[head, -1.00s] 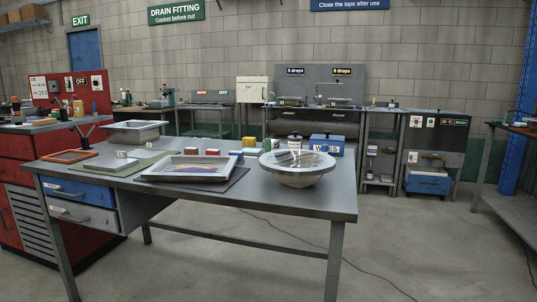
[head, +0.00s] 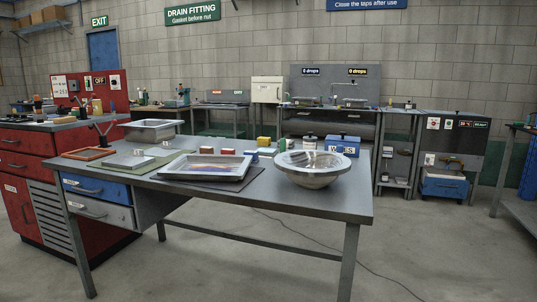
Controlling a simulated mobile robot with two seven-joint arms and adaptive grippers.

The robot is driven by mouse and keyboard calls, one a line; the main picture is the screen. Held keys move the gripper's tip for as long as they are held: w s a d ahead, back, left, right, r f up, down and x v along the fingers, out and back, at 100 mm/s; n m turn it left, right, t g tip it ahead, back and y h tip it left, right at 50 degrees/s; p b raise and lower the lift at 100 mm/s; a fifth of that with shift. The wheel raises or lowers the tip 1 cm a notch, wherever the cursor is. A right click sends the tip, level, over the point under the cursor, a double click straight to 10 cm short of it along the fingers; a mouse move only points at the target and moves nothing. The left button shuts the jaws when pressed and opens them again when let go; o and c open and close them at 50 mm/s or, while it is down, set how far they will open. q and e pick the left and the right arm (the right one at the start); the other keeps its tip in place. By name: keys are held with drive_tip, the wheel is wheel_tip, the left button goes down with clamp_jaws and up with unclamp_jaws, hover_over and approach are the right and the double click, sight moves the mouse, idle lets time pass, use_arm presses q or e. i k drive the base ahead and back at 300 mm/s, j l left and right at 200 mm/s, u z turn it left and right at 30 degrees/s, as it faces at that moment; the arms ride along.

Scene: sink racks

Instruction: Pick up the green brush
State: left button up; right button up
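I cannot make out a green brush for certain in the head view. A flat green mat (head: 160,163) lies on the left part of this table. Neither of my grippers is in view.
A round metal basin (head: 312,180) sits at the table's right, with a blue wipes box (head: 342,147) behind it. A framed tray (head: 207,178) lies mid-table. A red cabinet (head: 30,195) stands left. A sink bench (head: 330,122) is behind. Floor is open at right.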

sight(283, 148)
drive_tip(key=i+l+z, duration=0.25)
drive_tip(key=l+z, duration=0.2)
drive_tip(key=i+l+z, duration=0.7)
drive_tip(key=z, duration=0.2)
drive_tip(key=i+l+z, duration=0.25)
drive_tip(key=i+z, duration=0.2)
drive_tip(key=i+u, duration=0.85)
drive_tip(key=i+l+u, duration=0.1)
drive_tip(key=i+u, duration=0.15)
drive_tip(key=u, duration=0.15)
